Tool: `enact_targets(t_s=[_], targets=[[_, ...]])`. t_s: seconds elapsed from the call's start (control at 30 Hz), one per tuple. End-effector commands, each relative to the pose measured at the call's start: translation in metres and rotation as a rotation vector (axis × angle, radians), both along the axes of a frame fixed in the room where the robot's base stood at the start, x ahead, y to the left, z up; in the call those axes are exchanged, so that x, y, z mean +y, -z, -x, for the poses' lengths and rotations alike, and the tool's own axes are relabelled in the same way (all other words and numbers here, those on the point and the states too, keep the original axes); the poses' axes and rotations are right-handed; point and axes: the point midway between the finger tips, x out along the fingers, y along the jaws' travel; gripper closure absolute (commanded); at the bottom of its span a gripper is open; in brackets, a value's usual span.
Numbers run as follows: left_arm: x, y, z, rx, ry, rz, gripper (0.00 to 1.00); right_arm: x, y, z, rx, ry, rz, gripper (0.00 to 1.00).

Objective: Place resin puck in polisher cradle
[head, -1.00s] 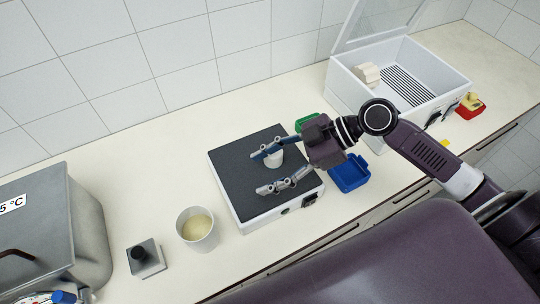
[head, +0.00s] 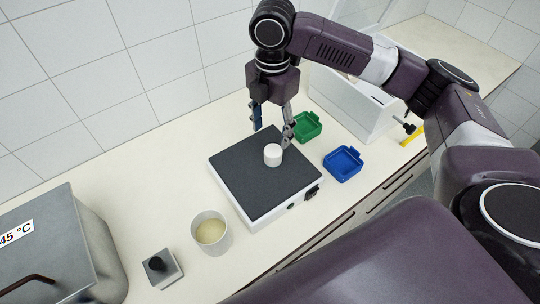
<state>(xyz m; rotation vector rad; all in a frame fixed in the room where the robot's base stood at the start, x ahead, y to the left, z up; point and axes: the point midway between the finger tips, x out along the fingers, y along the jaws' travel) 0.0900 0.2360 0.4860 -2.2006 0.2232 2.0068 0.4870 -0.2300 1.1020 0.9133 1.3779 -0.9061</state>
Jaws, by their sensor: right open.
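A short white cylinder that looks like the resin puck (head: 272,156) stands upright on the dark top of a flat white device (head: 245,178). My right gripper (head: 272,132) points down just above and behind the puck, its two fingers apart with nothing held between them. The right fingertip looks close to the puck; I cannot tell whether it touches. I cannot make out which thing is the polisher cradle. My left gripper is not in view.
A green tray (head: 307,126) and a blue tray (head: 343,163) lie right of the device. A white open-lidded box (head: 345,106) stands behind, partly hidden by my right arm. A cup (head: 211,232), a knobbed block (head: 162,268) and a grey lidded bath (head: 50,250) are left.

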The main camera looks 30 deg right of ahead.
Motion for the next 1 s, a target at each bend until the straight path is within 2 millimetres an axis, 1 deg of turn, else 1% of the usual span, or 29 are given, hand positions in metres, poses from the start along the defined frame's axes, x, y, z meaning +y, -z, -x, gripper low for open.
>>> enact_targets(t_s=[0.07,0.27,0.37,0.5,0.63,0.73,0.9,0.93,1.0], targets=[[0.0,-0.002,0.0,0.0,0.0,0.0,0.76,-0.003,0.002,-0.001,0.0,0.0,0.013,0.46],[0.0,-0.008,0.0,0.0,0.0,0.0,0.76,-0.003,0.023,0.0,0.002,0.0,0.013,0.46],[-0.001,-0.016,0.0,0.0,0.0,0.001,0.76,-0.003,0.033,0.001,0.003,0.0,0.012,0.46],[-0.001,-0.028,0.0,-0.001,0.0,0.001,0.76,-0.004,0.055,0.003,0.003,0.0,0.012,0.46],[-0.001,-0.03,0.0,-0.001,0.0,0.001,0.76,-0.003,0.071,0.002,0.0,0.0,0.011,0.46],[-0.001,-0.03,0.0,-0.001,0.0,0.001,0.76,-0.003,0.076,0.002,-0.001,-0.001,0.01,0.46],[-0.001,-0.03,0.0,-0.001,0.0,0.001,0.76,-0.003,0.077,0.001,-0.002,-0.001,0.01,0.46],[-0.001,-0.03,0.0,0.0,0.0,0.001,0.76,-0.003,0.077,0.001,-0.002,-0.001,0.01,0.48],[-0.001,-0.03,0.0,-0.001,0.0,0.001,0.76,-0.003,0.076,0.001,-0.002,-0.001,0.01,0.56]])
